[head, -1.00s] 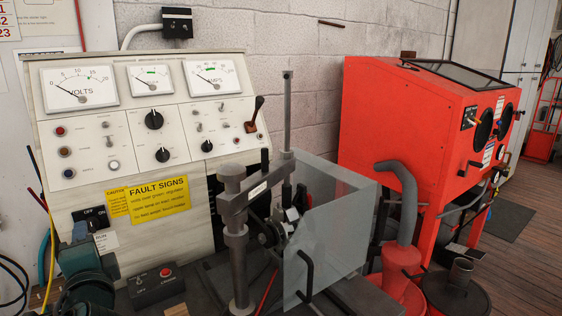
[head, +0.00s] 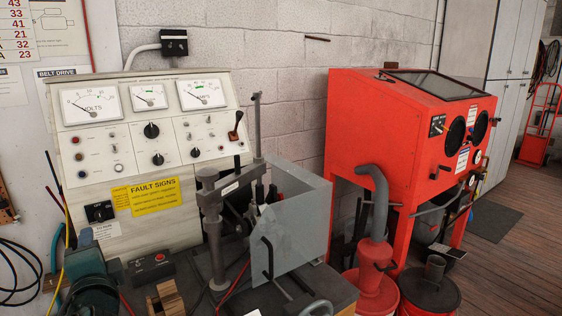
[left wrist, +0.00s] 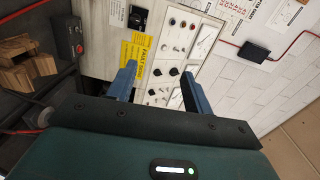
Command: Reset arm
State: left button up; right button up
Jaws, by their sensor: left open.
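My left gripper (left wrist: 157,75) shows in the left wrist view, open, with two blue fingers apart and nothing between them. Its dark teal body with a lit green light fills the lower part of that view. Past the fingertips is the cream test panel (left wrist: 160,50), turned on its side in that view; the fingers appear clear of it. In the head view the panel (head: 100,150) stands upright against the wall, with gauges, switches and a yellow fault sign (head: 147,196).
An orange cabinet (head: 385,130) stands right. Floor is open at far right.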

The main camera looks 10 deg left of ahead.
pick_arm(q)
jog(key=s+d+f+n+g+h, duration=0.1)
jog(key=s+d+f+g+h, duration=0.15)
jog(key=f, duration=0.55)
jog(key=s+d+f+n+g+h, duration=0.2)
jog(key=s+d+f+h, duration=0.1)
jog(key=f, duration=0.4)
jog(key=s+d+f+n+g+h, duration=0.2)
jog(key=s+d+f+g+h, duration=0.1)
jog(key=s+d+f, duration=0.3)
jog(key=s+d+f+n+g+h, duration=0.25)
jog(key=s+d+f, duration=0.2)
jog(key=s, duration=0.35)
jog(key=w+d+f+t+h+b, duration=0.3)
jog(key=d+f+t, duration=0.4)
jog(key=f, duration=0.4)
jog(key=shift+w+f+m+h+b, duration=0.3)
jog(key=shift+w+m+h+b, duration=0.15)
jog(key=shift+w+b, duration=0.5)
pick_arm(e)
jog(key=shift+w+a+f+t+y, duration=0.2)
jog(key=shift+w+a+f, duration=0.1)
jog(key=shift+a, duration=0.2)
jog(key=shift+w+a+f+t+y, duration=0.1)
jog(key=shift+w+a+f+t, duration=0.15)
jog(key=shift+a, duration=0.2)
pick_arm(q)
jog(key=shift+w, duration=0.1)
